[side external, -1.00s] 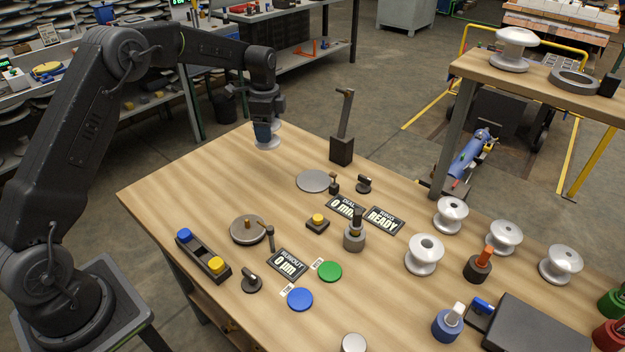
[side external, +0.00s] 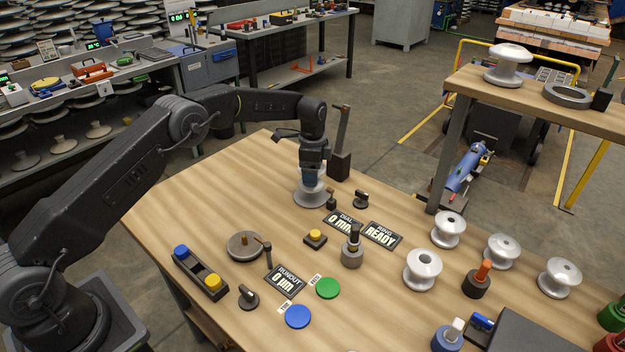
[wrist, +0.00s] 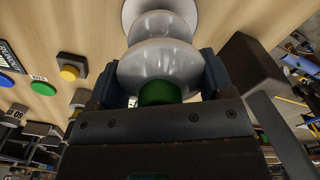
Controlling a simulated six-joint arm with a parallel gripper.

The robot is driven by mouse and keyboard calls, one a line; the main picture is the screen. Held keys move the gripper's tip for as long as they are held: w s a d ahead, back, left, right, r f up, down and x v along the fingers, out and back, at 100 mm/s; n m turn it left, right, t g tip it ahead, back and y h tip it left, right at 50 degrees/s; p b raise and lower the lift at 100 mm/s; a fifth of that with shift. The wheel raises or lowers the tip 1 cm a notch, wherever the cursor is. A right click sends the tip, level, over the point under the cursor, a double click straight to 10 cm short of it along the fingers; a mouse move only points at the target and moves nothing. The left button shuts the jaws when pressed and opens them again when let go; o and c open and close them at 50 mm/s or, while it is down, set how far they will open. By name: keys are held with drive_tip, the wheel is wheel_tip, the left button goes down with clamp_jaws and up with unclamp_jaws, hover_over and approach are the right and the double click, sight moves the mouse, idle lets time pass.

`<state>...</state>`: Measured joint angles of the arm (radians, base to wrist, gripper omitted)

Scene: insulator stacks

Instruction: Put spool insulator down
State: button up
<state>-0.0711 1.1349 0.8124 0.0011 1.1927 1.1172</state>
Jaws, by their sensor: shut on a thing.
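The spool insulator (side external: 313,188) is glossy and pale, with wide flanges, and hangs upright below my gripper (side external: 313,174). In the side external view it is over the round grey plate (side external: 300,199) beside the dial. It looks very low, but I cannot tell whether it touches the plate. In the wrist view my gripper (wrist: 160,88) has its dark jaws on both sides of the spool insulator (wrist: 160,55). A green round part (wrist: 158,92) shows at the spool's near end. The jaws are shut on the spool.
A tall dark post (side external: 340,160) stands close behind and right of the plate. A small black dial stand (side external: 331,200) and a black knob (side external: 361,199) are near its right edge. Several white spools, including one nearby (side external: 422,269), stand at the right.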

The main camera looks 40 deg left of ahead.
drive_tip(key=shift+f, duration=1.5)
drive_tip(key=shift+f, duration=0.15)
drive_tip(key=o, duration=1.2)
drive_tip(key=shift+c, duration=0.2)
